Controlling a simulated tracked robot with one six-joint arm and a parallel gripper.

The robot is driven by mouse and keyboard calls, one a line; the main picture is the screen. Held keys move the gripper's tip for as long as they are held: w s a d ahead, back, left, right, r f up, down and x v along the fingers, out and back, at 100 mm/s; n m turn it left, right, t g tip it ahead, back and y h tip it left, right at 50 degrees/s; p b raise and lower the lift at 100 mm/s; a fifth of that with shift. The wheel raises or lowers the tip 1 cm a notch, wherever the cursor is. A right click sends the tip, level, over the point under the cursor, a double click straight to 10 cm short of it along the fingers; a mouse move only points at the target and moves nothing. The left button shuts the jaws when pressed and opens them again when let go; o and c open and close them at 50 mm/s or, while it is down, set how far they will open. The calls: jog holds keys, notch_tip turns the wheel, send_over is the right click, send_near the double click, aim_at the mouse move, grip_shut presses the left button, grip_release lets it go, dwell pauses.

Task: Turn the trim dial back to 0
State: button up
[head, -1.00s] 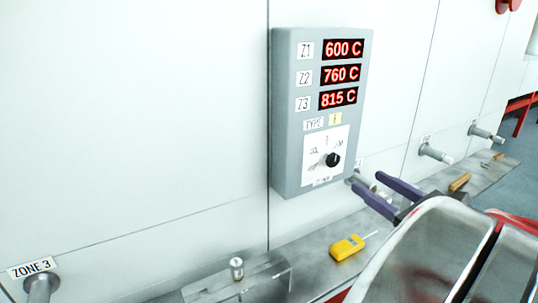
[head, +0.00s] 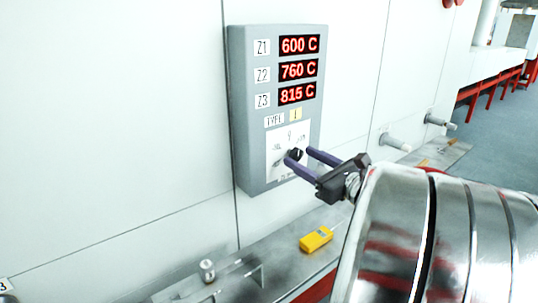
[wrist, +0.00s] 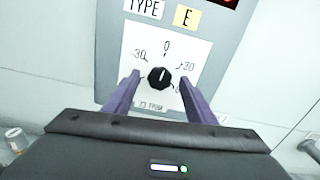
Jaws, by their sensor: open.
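The trim dial is a black round knob (head: 296,154) on a white scale plate (head: 273,146) low on the grey panel. In the wrist view the knob (wrist: 159,78) sits below the 0 mark, with 30 marks to its upper left and right. I cannot tell for certain where its pointer aims. My gripper (head: 299,157) is open, its purple fingers reaching toward the plate. In the wrist view the fingertips (wrist: 159,80) stand on the left and right of the knob, with gaps on both sides. The head view shows the fingers partly covering the plate.
The grey panel (head: 243,130) carries red displays reading 600 C, 760 C and 815 C. A yellow handheld meter (head: 316,239) and a small metal cylinder (head: 207,270) are on the ledge below. Pipe stubs (head: 396,142) stick out of the wall to the right.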

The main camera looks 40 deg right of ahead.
jog(key=shift+w, duration=0.75)
jog(key=c, duration=1)
